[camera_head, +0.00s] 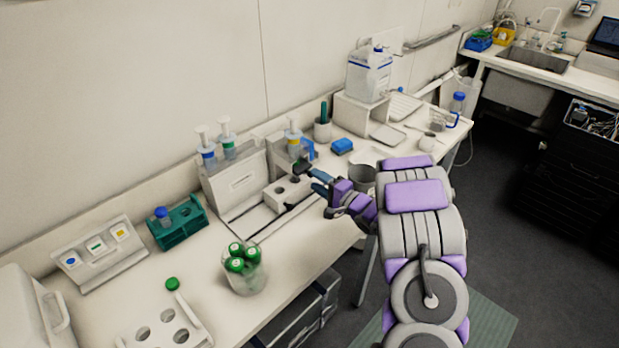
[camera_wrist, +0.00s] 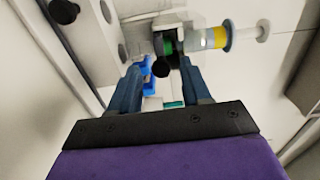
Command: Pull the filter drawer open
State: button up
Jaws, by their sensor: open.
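A white apparatus (camera_head: 236,183) stands on the bench against the wall, with upright syringe-like parts on top. A low white block with round holes (camera_head: 283,196) projects from its front and may be the filter drawer; I cannot tell for sure. It also shows in the wrist view (camera_wrist: 98,32), with a black knob (camera_wrist: 63,12) on it. My gripper (camera_head: 312,180) is by the right end of this block. In the wrist view my gripper (camera_wrist: 160,88) is open, and a second black knob (camera_wrist: 160,68) appears between the fingertips. Whether the fingers touch it is unclear.
A yellow-banded syringe (camera_wrist: 215,38) is just beyond the fingers. A grey cup (camera_head: 362,178) stands close right of my gripper. A beaker of green-capped tubes (camera_head: 244,272) and a teal rack (camera_head: 178,229) are to the left.

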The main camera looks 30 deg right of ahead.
aim_at(311, 177)
jog(key=w, duration=0.4)
jog(key=shift+w+f+b, duration=0.1)
jog(key=shift+w+b, duration=0.05)
jog(key=shift+b, duration=0.2)
jog(key=shift+a, duration=0.6)
jog(key=shift+c, duration=1.4)
jog(key=shift+d, duration=0.25)
grip_shut()
